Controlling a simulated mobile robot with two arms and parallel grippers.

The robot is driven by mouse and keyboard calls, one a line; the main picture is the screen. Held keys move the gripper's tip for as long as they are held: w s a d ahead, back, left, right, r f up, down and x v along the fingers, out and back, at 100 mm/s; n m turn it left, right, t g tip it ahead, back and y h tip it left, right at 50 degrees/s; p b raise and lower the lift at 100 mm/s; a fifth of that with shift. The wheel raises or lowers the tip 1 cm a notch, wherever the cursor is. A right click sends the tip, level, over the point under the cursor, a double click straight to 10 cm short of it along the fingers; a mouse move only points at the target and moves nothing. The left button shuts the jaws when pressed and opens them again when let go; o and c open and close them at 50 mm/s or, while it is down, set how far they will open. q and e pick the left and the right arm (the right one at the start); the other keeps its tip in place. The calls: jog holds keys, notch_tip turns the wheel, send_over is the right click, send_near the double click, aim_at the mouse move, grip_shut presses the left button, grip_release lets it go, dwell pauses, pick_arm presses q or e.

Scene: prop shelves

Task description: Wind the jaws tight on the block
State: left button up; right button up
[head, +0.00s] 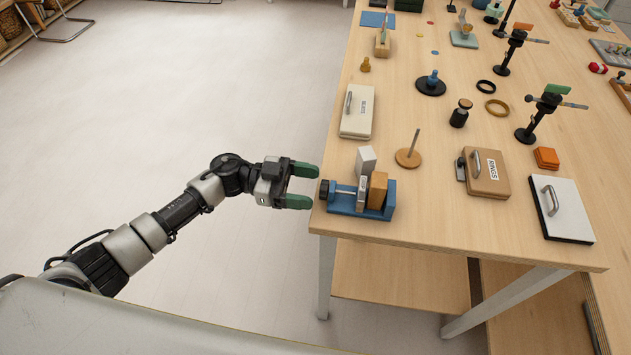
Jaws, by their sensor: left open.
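A small blue vise (345,208) sits at the table's near left corner. Its black knob (324,189) points left on a short screw. A tan wooden block (379,188) stands between the grey sliding jaw (362,192) and the blue end at right. I cannot tell whether the grey jaw touches the block. My left gripper (311,186) comes in from the left with green fingers spread. It is open and empty, its fingertips beside the knob, one on the far side and one on the near side. My right gripper is not in view.
A pale block (366,160) stands just behind the vise. A round wooden base with a peg (408,158), a white lidded box (357,112) and a box marked RINGS (486,175) are nearby.

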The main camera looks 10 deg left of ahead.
pick_arm(q)
jog(key=shift+d, duration=1.05)
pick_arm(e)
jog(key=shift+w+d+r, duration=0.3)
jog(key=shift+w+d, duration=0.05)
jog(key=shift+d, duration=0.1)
pick_arm(q)
jog(key=c, duration=0.9)
jog(key=shift+f+m+b, duration=0.1)
jog(key=shift+m+b, duration=0.2)
jog(key=shift+m, duration=1.2)
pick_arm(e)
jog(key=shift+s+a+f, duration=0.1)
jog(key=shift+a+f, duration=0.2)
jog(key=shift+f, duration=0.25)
pick_arm(q)
jog(key=o, duration=0.9)
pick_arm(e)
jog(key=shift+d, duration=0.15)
